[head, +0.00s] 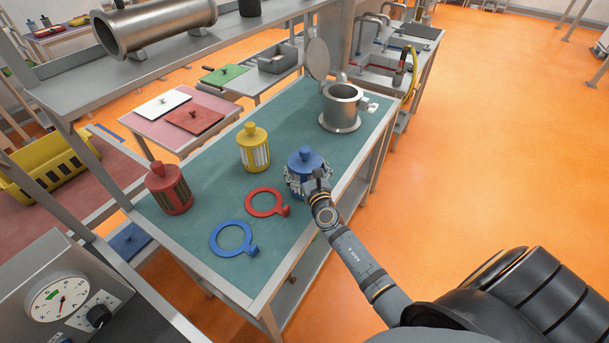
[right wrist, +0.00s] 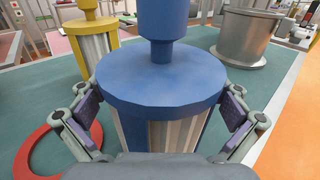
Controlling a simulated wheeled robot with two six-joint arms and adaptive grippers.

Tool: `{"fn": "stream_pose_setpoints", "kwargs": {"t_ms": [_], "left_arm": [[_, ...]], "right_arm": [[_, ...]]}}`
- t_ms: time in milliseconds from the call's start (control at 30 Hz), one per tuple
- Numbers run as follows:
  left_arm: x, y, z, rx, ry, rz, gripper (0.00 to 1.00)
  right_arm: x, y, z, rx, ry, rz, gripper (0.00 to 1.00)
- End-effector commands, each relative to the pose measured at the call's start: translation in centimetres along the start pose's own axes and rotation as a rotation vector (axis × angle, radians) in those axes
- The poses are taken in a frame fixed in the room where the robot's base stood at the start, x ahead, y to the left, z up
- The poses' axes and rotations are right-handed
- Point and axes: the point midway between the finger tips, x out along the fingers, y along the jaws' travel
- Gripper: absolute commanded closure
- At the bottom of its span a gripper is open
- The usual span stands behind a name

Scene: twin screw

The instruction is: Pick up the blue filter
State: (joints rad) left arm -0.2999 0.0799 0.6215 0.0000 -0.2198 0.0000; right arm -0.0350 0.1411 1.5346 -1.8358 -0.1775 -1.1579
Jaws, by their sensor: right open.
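The blue filter (head: 305,158) stands upright on the green-topped table, with a blue cap and knob and a pale pleated body. It fills the middle of the right wrist view (right wrist: 160,85). My right gripper (head: 306,184) is at the filter, with its arm coming in from the lower right. In the right wrist view the open fingers (right wrist: 163,112) stand on either side of the filter, just below its cap rim. A small gap seems to show between each pad and the body. My left gripper is not in view.
A yellow filter (head: 254,150) and a red filter (head: 170,190) stand to the left. A red ring (head: 266,203) and a blue ring (head: 233,238) lie flat on the table (head: 205,215). A metal housing (head: 341,108) with a raised lid stands behind. A shelf overhangs the far left.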

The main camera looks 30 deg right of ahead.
Motion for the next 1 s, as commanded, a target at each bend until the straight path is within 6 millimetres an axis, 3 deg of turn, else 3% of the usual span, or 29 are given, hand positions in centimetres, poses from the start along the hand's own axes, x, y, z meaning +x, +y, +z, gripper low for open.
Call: {"fn": "stream_pose_setpoints", "kwargs": {"t_ms": [67,433,767,1000], "left_arm": [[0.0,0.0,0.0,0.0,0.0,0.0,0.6],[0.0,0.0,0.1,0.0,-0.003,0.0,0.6],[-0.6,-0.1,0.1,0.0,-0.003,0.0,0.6],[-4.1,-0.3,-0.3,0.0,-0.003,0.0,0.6]], "right_arm": [[0.0,0.0,0.0,0.0,0.0,0.0,0.0],[-0.1,0.0,0.0,-0.001,0.0,0.0,0.49],[-0.1,0.0,0.7,-0.002,-0.001,0.0,0.5],[-0.6,-0.2,4.7,-0.002,-0.001,0.0,0.5]]}}
